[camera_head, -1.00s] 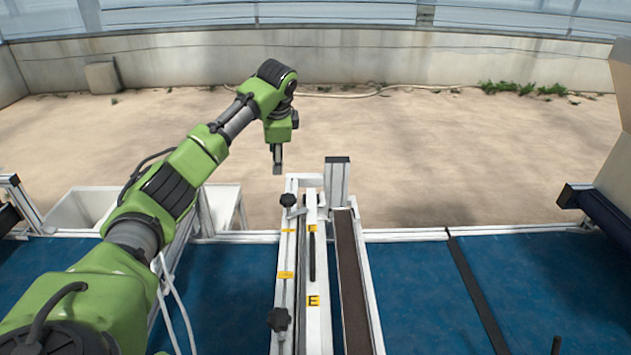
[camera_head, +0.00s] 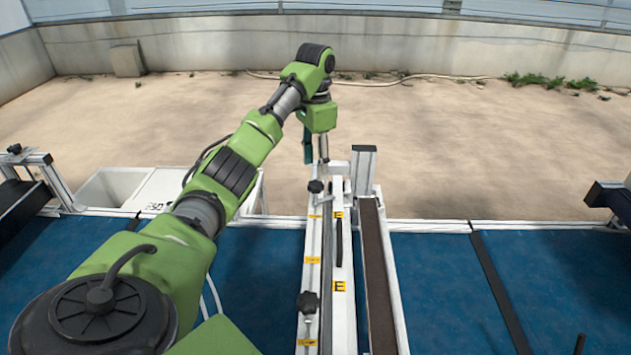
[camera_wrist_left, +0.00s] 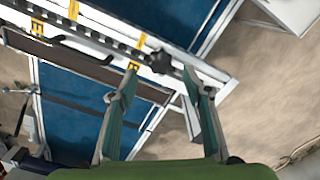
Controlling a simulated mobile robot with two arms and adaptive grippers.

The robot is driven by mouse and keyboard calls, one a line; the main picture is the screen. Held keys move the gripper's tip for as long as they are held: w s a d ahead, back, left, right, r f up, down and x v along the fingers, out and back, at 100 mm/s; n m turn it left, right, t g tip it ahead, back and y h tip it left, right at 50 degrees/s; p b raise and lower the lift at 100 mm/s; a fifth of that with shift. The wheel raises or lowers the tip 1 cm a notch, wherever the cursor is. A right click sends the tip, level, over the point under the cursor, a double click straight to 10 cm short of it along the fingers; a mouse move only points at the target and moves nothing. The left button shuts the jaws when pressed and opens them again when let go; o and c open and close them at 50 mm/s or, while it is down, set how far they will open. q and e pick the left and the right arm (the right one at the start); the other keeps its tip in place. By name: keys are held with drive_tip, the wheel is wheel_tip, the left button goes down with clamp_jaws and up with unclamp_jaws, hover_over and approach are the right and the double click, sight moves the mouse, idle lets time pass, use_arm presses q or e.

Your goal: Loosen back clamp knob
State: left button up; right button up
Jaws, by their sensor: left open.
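The back clamp knob (camera_head: 316,186) is black and lobed. It sits near the far end of a pale metal rail (camera_head: 313,240) with yellow labels. My left gripper (camera_head: 316,161) hangs just beyond and above it, fingers pointing down, open and empty. In the left wrist view the knob (camera_wrist_left: 161,62) shows between and just ahead of the two spread fingertips (camera_wrist_left: 160,76), with no visible contact. A second, similar knob (camera_head: 308,302) is on the near end of the rail. My right gripper is in neither view.
A dark belt strip (camera_head: 377,270) runs along the rail's right side, with an upright metal post (camera_head: 363,170) at its far end. Blue surface (camera_head: 440,290) lies on both sides. A white bin (camera_head: 108,188) stands at left. Open sandy floor lies beyond.

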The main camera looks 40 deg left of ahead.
sight(316, 183)
use_arm(q)
drive_tip(key=shift+f+p, duration=0.7)
drive_tip(key=shift+f, duration=2.05)
drive_tip(key=shift+w, duration=0.1)
drive_tip(key=c, duration=1.1)
